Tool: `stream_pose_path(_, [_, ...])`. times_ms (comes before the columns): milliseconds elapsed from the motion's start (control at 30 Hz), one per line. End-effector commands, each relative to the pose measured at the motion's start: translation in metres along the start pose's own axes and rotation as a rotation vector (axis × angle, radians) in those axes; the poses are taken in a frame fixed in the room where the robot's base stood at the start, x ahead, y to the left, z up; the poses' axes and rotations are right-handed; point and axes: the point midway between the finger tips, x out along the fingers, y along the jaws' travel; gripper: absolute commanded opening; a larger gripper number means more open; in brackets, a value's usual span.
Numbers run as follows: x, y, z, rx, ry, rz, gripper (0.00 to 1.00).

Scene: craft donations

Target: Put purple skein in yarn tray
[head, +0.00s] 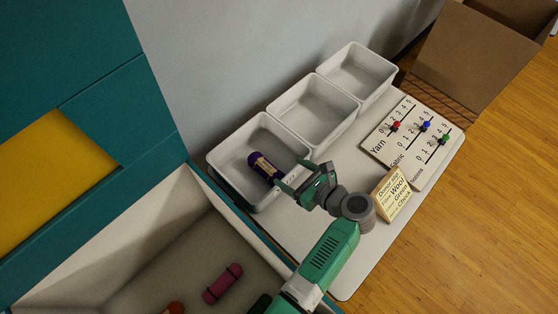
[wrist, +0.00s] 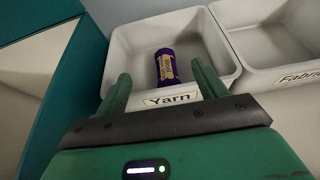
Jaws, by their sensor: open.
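The purple skein (head: 264,167) with a yellowish label lies inside the nearest white tray (head: 222,160) in the head view. In the wrist view the skein (wrist: 166,68) lies on the floor of the tray (wrist: 123,48), whose front label reads "Yarn". My gripper (head: 285,181) is at the front edge of that tray. In the wrist view my gripper (wrist: 160,82) is open, its two fingers spread wide with nothing between them, and the skein is beyond them. The skein and the fingers look apart.
Two more white trays (head: 325,130) (head: 378,75) stand in line behind; one reads "Fabric" (wrist: 296,77). A slider counter board (head: 412,140) and a lettered card (head: 392,195) are on the table at right. A bin at lower left holds a magenta skein (head: 222,284) and others. A cardboard box (head: 490,50) stands at back right.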

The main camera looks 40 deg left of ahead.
Motion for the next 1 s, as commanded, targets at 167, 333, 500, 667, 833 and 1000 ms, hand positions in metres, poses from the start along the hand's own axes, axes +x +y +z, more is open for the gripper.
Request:
stream_pose_path(167, [-0.026,0.0,0.001,0.0,0.0,-0.001,0.71])
stream_pose_path(333, [-0.031,0.0,0.0,0.0,0.0,0.0,0.71])
stream_pose_path(500, [-0.03,0.0,0.0,0.0,-0.001,0.0,0.71])
stream_pose_path(667, [-0.042,-0.018,0.014,-0.141,0.052,-0.066,0.71])
stream_pose_path(833, [-0.126,-0.092,0.113,-0.916,0.412,-0.413,0.71])
stream_pose_path(1000, [-0.253,-0.103,0.263,-1.657,0.976,-0.767,0.71])
